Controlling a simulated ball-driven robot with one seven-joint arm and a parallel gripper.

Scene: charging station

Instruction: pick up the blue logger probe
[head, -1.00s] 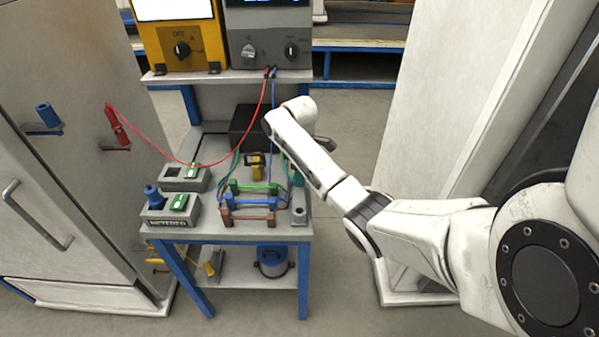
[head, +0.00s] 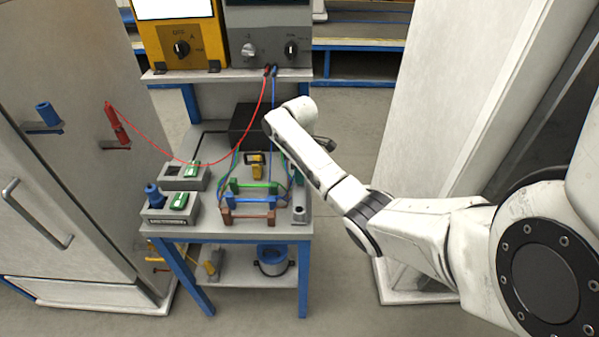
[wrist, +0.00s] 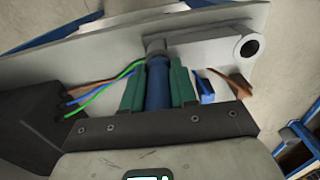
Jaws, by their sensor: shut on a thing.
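In the wrist view my gripper (wrist: 158,72) has its two green fingers closed on either side of a blue cylinder, the blue logger probe (wrist: 157,88). A grey end shows beyond the fingertips, by a grey block (wrist: 205,48) with a round hole. I cannot tell whether the probe is clear of the surface. In the head view my forearm hides most of the gripper, over the right side of the bench (head: 225,228).
Green, blue and brown bars (head: 250,199) with looping wires stand left of the gripper. A black box (head: 246,125) is behind. A red lead (head: 235,150) hangs across the bench. A grey cabinet (head: 75,190) stands left, a pale panel (head: 425,110) right.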

